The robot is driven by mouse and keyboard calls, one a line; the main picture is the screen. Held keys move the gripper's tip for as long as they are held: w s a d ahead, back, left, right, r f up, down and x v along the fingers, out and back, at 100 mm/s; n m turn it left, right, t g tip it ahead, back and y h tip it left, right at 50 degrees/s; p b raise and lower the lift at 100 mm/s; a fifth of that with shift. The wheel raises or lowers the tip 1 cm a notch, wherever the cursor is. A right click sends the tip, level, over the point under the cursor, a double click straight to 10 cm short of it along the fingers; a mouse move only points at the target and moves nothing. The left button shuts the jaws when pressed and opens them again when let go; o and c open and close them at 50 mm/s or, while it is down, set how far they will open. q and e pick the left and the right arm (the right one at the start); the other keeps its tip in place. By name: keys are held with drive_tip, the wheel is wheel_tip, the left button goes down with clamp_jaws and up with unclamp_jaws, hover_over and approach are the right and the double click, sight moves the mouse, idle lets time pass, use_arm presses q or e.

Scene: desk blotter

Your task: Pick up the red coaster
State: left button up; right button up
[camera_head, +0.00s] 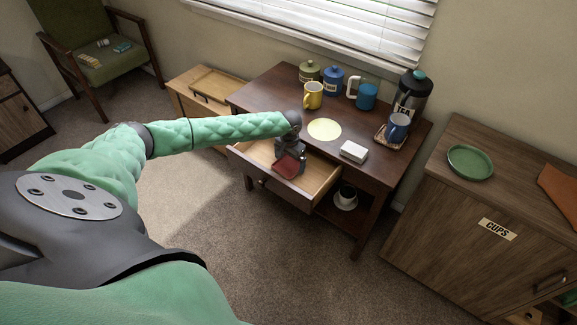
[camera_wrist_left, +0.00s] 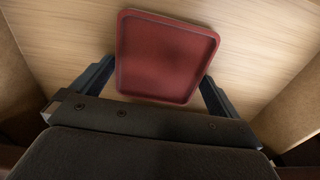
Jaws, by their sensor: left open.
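The red coaster (camera_head: 287,167) is a square with rounded corners and a raised rim. It lies in the open drawer (camera_head: 316,196) of the dark wooden table. In the left wrist view the coaster (camera_wrist_left: 165,55) fills the upper middle, above the pale drawer floor. My left gripper (camera_head: 290,155) reaches down into the drawer over the coaster. In the left wrist view its two fingers (camera_wrist_left: 155,82) are open, one on each side of the coaster's near part. I cannot tell whether they touch it. My right gripper is not in view.
The drawer walls (camera_wrist_left: 290,95) stand close around the gripper. On the table (camera_head: 272,90) are a yellow mug (camera_head: 313,95), canisters, a yellow round mat (camera_head: 324,129), a white box (camera_head: 354,151) and a tea flask (camera_head: 411,96). A cup on a saucer (camera_head: 346,197) sits below.

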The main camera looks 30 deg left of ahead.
use_arm(q)
drive_tip(key=c, duration=0.6)
drive_tip(key=shift+r, duration=0.15)
